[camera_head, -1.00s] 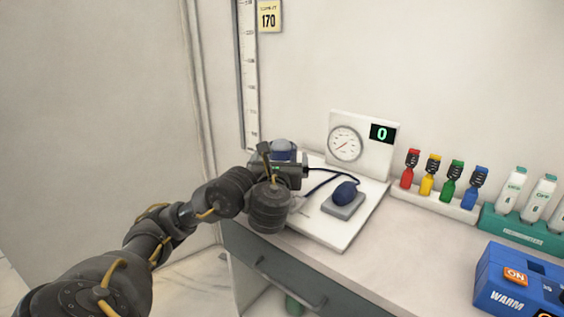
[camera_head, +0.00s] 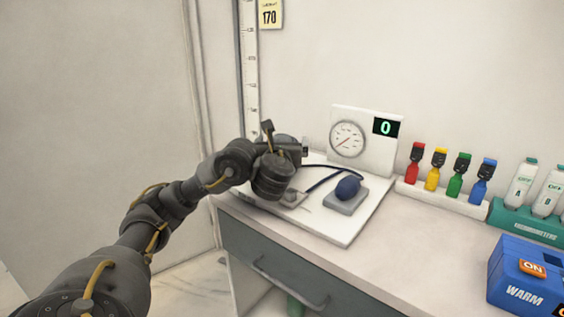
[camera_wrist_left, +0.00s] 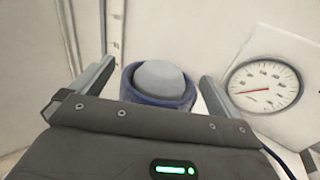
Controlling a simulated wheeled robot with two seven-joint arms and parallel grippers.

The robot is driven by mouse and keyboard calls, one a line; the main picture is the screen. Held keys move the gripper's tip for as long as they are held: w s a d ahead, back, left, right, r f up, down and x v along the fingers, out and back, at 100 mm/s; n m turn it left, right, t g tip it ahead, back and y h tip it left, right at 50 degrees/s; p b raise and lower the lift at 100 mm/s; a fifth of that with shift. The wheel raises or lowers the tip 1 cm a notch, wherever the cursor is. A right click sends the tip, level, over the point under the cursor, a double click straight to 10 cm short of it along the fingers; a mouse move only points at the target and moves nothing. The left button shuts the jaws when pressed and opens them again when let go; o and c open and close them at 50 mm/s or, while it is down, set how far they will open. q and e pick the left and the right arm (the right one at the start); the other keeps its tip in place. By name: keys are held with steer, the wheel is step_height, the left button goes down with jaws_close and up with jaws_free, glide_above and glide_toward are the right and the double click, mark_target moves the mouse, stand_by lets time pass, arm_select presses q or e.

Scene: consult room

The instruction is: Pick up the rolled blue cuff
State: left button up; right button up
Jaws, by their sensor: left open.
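The rolled blue cuff (camera_wrist_left: 158,98) shows in the left wrist view as a dark blue band around a pale grey rounded core. It stands between the two fingers of my left gripper (camera_wrist_left: 156,80), with a finger to each side. The gripper is open; I cannot tell whether either finger touches the cuff. The dark gripper body hides the cuff's lower part. In the head view my left gripper (camera_head: 292,151) is over the left end of the white board (camera_head: 345,228) and hides the cuff. My right gripper is not in view.
A gauge panel (camera_head: 364,140) stands at the board's back. A blue bulb (camera_head: 348,187) on a grey block is joined to a dark tube (camera_head: 322,182). The counter's front is clear.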

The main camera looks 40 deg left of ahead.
arm_select(q)
steer(key=c, duration=1.2)
steer(key=shift+o, duration=0.2)
steer(key=shift+w+r, duration=0.1)
steer(key=shift+r, duration=0.05)
